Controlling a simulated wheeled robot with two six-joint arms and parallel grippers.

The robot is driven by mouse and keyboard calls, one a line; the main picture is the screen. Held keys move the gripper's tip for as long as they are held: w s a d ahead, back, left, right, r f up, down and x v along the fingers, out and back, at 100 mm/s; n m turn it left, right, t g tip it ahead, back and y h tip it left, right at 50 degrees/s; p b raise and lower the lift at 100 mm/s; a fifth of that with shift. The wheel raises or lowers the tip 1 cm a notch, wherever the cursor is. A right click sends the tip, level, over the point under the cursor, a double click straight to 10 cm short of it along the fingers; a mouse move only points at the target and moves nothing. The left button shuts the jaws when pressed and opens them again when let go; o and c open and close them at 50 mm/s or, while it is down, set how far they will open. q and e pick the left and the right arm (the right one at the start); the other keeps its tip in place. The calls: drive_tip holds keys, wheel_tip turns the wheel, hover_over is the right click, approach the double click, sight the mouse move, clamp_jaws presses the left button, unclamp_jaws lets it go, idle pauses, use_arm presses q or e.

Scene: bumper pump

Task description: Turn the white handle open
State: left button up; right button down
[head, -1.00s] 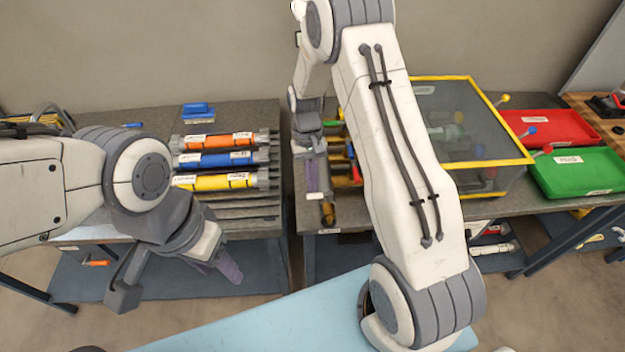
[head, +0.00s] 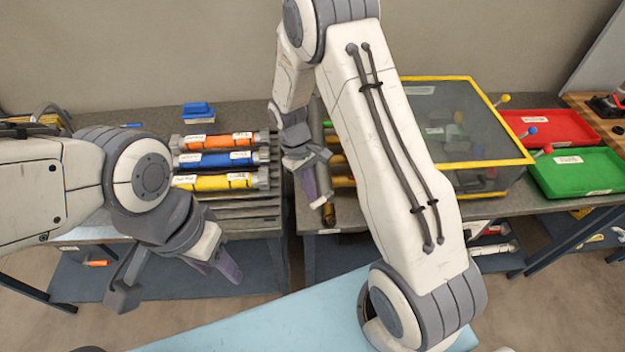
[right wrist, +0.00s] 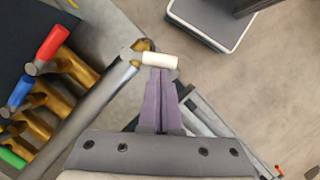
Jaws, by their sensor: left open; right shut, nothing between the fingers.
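The white handle (right wrist: 160,60) is on a brass valve at the end of a grey pipe in the right wrist view. It lies roughly crosswise in that view, just beyond the fingertips. My right gripper (right wrist: 161,72) is shut and empty; its purple tips meet or overlap the handle's lower edge, and I cannot tell if they touch. In the head view my right gripper (head: 318,193) points down at the left front of the pipework, and the handle is mostly hidden there. My left gripper (head: 217,272) is open and empty, in front of the left bench.
Red (right wrist: 52,42), blue (right wrist: 20,91) and green (right wrist: 12,157) handles sit on brass branches left of the white one. Orange, blue and yellow cylinders (head: 226,181) lie in a rack. A yellow-framed clear box (head: 470,120) and red and green trays (head: 580,172) stand right.

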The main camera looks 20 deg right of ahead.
sight(321, 202)
drive_tip(key=s+n, duration=0.1)
drive_tip(key=n, duration=0.2)
drive_tip(key=s+n+t+h, duration=0.1)
drive_tip(key=n, duration=0.1)
drive_tip(key=shift+s+n, duration=0.3)
drive_tip(key=n, duration=0.1)
drive_tip(key=s+d+n+t, duration=0.1)
drive_tip(key=n, duration=0.1)
drive_tip(key=shift+s+h+b, duration=0.15)
drive_tip(key=shift+h+b, duration=0.15)
drive_tip(key=shift+h, duration=0.1)
drive_tip(key=shift+s, duration=0.15)
drive_tip(key=shift+d, duration=0.1)
